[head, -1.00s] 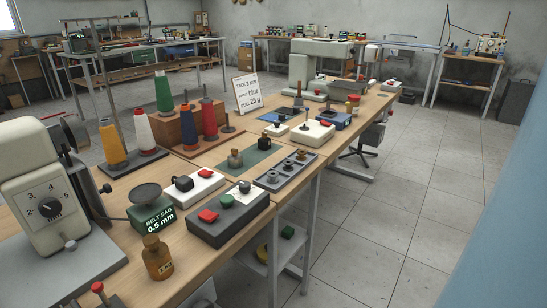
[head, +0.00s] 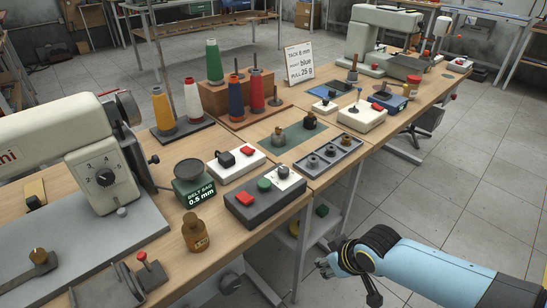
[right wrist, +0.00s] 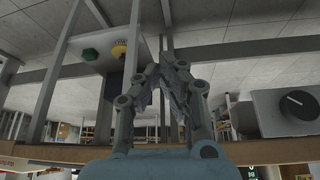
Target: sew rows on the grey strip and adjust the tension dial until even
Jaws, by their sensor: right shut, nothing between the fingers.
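The tension dial (head: 104,178) is a black knob on a numbered white face, on the cream sewing machine (head: 95,150) at left. I cannot make out a grey strip for certain. My right gripper (head: 325,266) is low at the lower right of the head view, beyond the table's front edge, far from the dial. In the right wrist view its fingers (right wrist: 170,65) are shut and empty. My left gripper is not in view.
The wooden table (head: 248,232) runs to the back right. A grey box with a black knob (right wrist: 298,103) shows in the wrist view. Open floor lies right.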

